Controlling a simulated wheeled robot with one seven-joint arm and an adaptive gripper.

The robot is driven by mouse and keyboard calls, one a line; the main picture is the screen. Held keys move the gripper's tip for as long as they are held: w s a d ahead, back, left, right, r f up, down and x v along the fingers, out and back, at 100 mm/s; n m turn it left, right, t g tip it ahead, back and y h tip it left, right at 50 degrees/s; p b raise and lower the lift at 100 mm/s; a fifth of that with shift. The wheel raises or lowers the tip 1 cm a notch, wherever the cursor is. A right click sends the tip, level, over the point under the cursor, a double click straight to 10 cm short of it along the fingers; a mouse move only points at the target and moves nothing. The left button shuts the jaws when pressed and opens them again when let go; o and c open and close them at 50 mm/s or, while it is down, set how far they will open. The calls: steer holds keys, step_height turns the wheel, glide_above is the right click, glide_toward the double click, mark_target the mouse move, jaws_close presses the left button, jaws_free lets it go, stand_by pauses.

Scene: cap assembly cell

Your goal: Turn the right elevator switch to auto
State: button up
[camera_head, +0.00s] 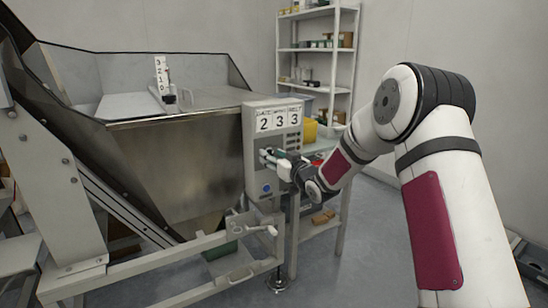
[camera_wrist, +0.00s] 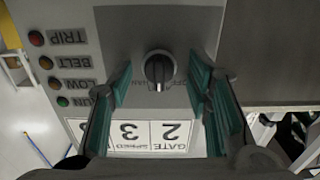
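The grey control box (camera_head: 256,135) on the hopper's right side carries a selector switch. In the wrist view the switch (camera_wrist: 159,68) is a dark round knob with a pale pointer line, directed down the picture toward the number plates. In the head view my gripper (camera_head: 281,166) is at the box's front, and the knob cannot be made out there.
Lamps labelled TRIP, BELT, LOW and RUN (camera_wrist: 46,64) line one side in the wrist view. A blue button (camera_head: 266,188) is lower on the box. The metal hopper (camera_head: 185,155) stands left; shelves (camera_head: 318,50) stand behind.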

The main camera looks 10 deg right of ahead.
steer(key=v, duration=1.2)
steer(key=shift+r, duration=0.15)
